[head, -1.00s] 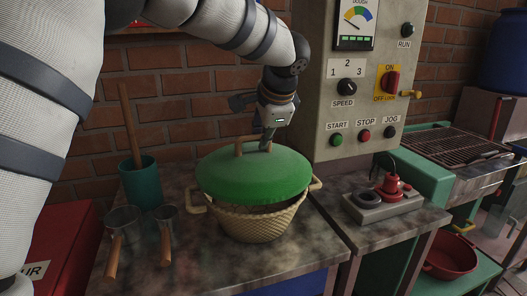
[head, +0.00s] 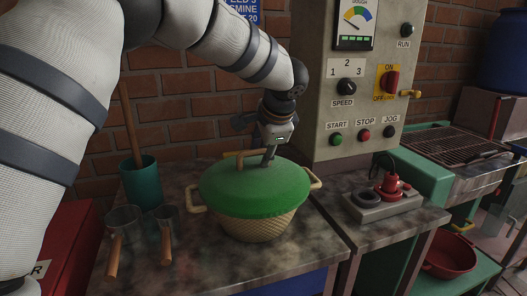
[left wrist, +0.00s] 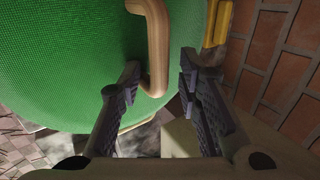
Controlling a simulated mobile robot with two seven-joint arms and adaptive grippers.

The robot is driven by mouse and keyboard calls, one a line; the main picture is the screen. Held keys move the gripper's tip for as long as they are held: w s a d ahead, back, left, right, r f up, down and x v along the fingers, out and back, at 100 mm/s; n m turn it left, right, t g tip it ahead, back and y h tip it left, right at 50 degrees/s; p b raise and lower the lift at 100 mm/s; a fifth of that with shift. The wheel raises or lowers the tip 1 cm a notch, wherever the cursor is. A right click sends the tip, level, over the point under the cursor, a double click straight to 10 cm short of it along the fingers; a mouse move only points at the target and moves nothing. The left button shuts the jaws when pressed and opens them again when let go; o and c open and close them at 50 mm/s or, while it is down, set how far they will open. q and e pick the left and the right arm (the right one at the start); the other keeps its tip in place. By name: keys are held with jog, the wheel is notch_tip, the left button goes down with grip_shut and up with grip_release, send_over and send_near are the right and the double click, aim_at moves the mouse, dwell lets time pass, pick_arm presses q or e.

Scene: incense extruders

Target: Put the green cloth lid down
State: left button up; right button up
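The green cloth lid (head: 255,190) is domed, with a bent tan wooden handle (head: 238,155) on top. It rests over the woven basket (head: 258,228), covers most of its rim and hides the inside. My left gripper (head: 268,160) points down at the right end of the handle. In the left wrist view its fingers (left wrist: 160,85) are spread, with the handle end (left wrist: 157,60) between them and a visible gap on the right side. The green lid (left wrist: 70,60) fills much of that view. My right gripper is not in view.
A teal cup (head: 141,184) with a wooden stick and two metal scoops (head: 124,220) stand left of the basket. The control panel (head: 318,110) rises behind right. A red-knobbed device (head: 388,190) sits on the right counter. The countertop in front of the basket is clear.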

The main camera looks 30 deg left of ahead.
pick_arm(q)
jog(key=v, duration=1.2)
jog(key=shift+r, duration=0.1)
